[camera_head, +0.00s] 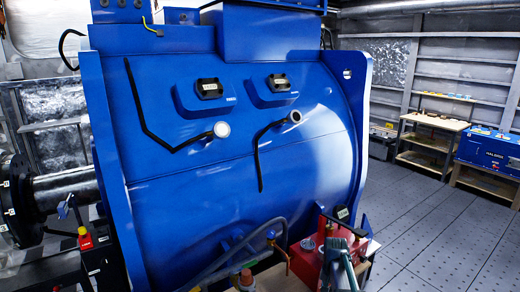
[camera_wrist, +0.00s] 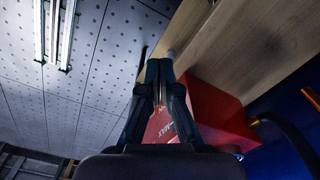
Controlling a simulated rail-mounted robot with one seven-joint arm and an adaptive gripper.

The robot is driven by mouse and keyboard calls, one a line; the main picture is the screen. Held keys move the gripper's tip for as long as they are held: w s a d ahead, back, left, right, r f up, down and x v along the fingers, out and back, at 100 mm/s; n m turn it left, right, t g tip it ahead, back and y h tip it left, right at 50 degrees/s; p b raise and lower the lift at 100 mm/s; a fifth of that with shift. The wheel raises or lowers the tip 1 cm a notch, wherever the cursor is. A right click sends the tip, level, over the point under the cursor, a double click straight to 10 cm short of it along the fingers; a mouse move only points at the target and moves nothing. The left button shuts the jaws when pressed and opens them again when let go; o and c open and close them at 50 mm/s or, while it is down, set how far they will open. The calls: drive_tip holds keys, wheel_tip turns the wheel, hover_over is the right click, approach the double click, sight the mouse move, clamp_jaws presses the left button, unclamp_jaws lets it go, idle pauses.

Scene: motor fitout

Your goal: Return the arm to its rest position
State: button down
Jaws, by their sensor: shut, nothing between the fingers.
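My gripper (camera_wrist: 160,70) shows in the wrist view with its two dark fingers drawn together at the tips. Nothing is held between them. Behind the fingers are a red box (camera_wrist: 212,108) with white lettering and a wooden surface (camera_wrist: 250,45). I cannot tell whether the fingertips touch either one. In the head view, a grey-green shape at the bottom, in front of a red unit (camera_head: 308,262), may be part of my arm, but it is cut off by the frame edge.
A large blue motor housing (camera_head: 240,165) fills the middle of the head view, with black cables and pipes at its front. A shaft flange (camera_head: 20,200) is at left. Shelves (camera_head: 428,140) and a blue cabinet (camera_head: 485,155) stand at right. The tiled floor (camera_head: 430,235) there is clear.

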drive_tip(key=s+a+f+n, duration=0.2)
drive_tip(key=s+a+f, duration=0.2)
drive_tip(key=s, duration=0.6)
drive_tip(key=s+a+f+n, duration=0.3)
drive_tip(key=s+a, duration=0.1)
drive_tip(key=s, duration=0.7)
drive_tip(key=s+f+g+b, duration=0.3)
drive_tip(key=s+f, duration=0.9)
drive_tip(key=s, duration=0.2)
drive_tip(key=s+f+g+b, duration=0.2)
drive_tip(key=s+f+g, duration=0.1)
drive_tip(key=s+f, duration=0.9)
drive_tip(key=s, duration=0.3)
drive_tip(key=shift+a+f+g+b, duration=0.3)
drive_tip(key=shift+f+g+b, duration=0.05)
drive_tip(key=shift+g+b, duration=0.05)
wheel_tip(320, 180, down, 13)
drive_tip(key=b, duration=1.3)
drive_tip(key=shift+f, duration=0.15)
drive_tip(key=c, duration=1.9)
unclamp_jaws()
